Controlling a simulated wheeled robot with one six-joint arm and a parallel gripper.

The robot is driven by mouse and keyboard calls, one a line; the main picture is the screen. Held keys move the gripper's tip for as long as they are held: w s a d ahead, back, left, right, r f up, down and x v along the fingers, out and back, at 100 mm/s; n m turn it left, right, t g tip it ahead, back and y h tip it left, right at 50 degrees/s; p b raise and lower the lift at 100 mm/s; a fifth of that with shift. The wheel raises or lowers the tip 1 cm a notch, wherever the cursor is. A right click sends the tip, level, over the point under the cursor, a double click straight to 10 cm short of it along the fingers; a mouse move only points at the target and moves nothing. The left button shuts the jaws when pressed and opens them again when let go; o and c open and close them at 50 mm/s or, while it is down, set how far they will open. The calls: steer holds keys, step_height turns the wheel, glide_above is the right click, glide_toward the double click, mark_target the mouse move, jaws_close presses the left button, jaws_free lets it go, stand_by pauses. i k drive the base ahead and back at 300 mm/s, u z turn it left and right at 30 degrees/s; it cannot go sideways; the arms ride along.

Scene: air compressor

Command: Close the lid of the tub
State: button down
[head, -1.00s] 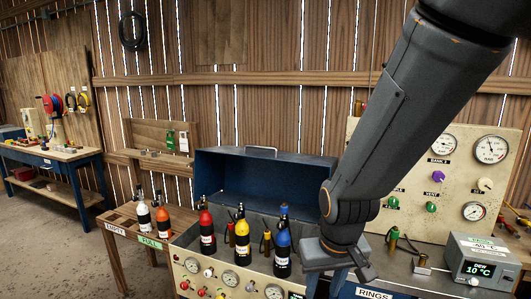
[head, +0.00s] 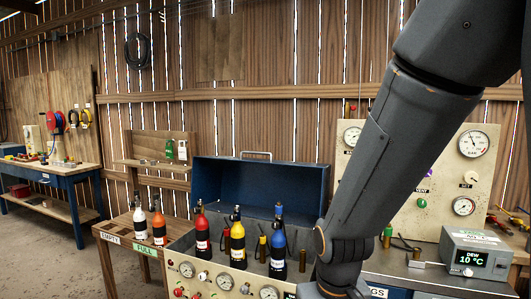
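The tub's blue lid (head: 260,178) stands raised in the head view, with its hollow inside facing me and a pale handle (head: 255,155) on its top edge. Below it is the tub, with a cream front panel (head: 207,283) carrying gauges and knobs. Red (head: 202,234), yellow (head: 238,245) and blue (head: 278,255) cylinders stand upright in the tub. My arm comes down from the upper right, and its wrist is at the bottom edge, right of the blue cylinder. My gripper's fingers are below the frame.
A white bottle (head: 140,225) and an orange bottle (head: 159,228) stand on the wooden side table at left. Open floor lies at far left.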

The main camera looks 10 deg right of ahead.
mark_target(256, 185)
steer(key=u, duration=1.35)
steer(key=i, duration=1.95)
steer(key=z, duration=1)
steer(key=i, duration=0.7)
steer(key=z, duration=0.85)
